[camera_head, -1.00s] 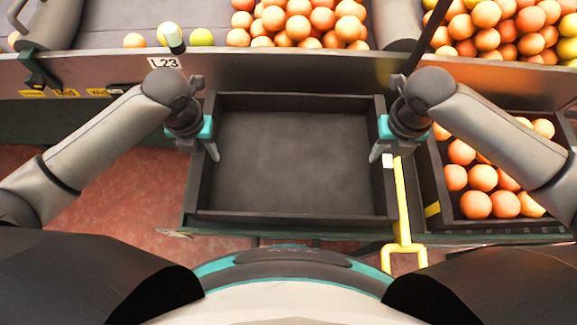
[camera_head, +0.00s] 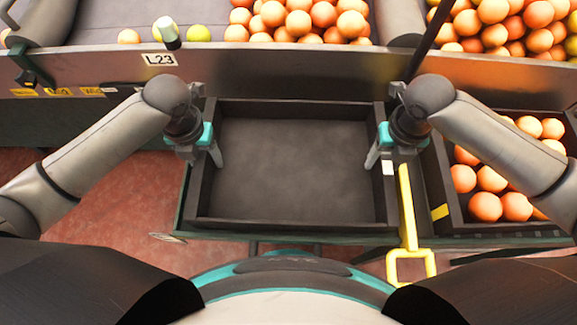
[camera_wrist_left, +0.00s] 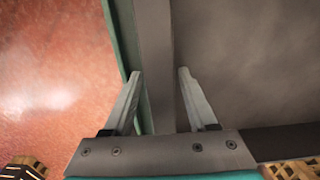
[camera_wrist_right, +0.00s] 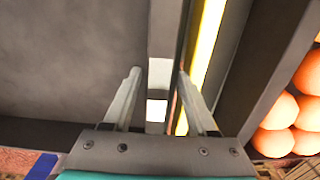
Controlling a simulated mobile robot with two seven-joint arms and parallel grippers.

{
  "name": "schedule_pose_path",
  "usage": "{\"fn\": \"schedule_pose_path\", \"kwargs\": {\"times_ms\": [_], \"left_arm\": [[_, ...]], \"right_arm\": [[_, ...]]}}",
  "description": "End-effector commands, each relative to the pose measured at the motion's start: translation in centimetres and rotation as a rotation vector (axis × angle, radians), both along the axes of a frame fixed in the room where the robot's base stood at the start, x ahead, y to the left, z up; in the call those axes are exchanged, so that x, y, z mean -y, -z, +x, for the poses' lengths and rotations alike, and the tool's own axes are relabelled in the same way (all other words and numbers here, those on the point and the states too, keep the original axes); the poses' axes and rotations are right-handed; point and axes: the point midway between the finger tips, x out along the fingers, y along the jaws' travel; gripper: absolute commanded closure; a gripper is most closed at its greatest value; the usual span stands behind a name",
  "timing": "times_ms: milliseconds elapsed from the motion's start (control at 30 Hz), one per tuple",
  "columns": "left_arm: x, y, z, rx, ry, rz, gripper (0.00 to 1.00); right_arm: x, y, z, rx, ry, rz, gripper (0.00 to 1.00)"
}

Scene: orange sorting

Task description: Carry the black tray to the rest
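The black tray (camera_head: 293,222) is empty and lies flat on a green-edged stand in the middle of the head view. My left gripper (camera_wrist_left: 160,72) is open, with one finger on each side of the tray's left wall (camera_wrist_left: 156,40). My right gripper (camera_wrist_right: 159,72) is open, with its fingers on each side of the tray's right wall (camera_wrist_right: 164,50), where a white label (camera_wrist_right: 156,110) shows. Narrow gaps show between fingers and walls. In the head view, the inner fingers point down inside the tray and the outer ones are hidden.
A dark crate (camera_head: 438,190) of oranges stands close to the tray's right, with a yellow handle bar (camera_head: 408,215) between them. Red floor (camera_head: 110,205) is clear at left.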

Motion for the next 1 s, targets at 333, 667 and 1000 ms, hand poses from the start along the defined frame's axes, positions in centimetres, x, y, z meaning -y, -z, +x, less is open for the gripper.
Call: {"fn": "schedule_pose_path", "kwargs": {"times_ms": [333, 667, 1000], "left_arm": [[0.1, -0.5, 0.1, 0.002, 0.001, -0.003, 0.40], [0.1, -6.6, 0.1, 0.006, 0.004, -0.001, 0.40], [0.1, -11.6, 0.1, 0.003, 0.001, -0.002, 0.40]], "right_arm": [[-0.2, 0.0, 0.0, 0.000, -0.002, 0.004, 0.40], [-0.2, 0.0, 0.0, 0.000, -0.002, 0.005, 0.40], [-0.2, 0.0, 0.0, 0.000, -0.002, 0.005, 0.40]]}}
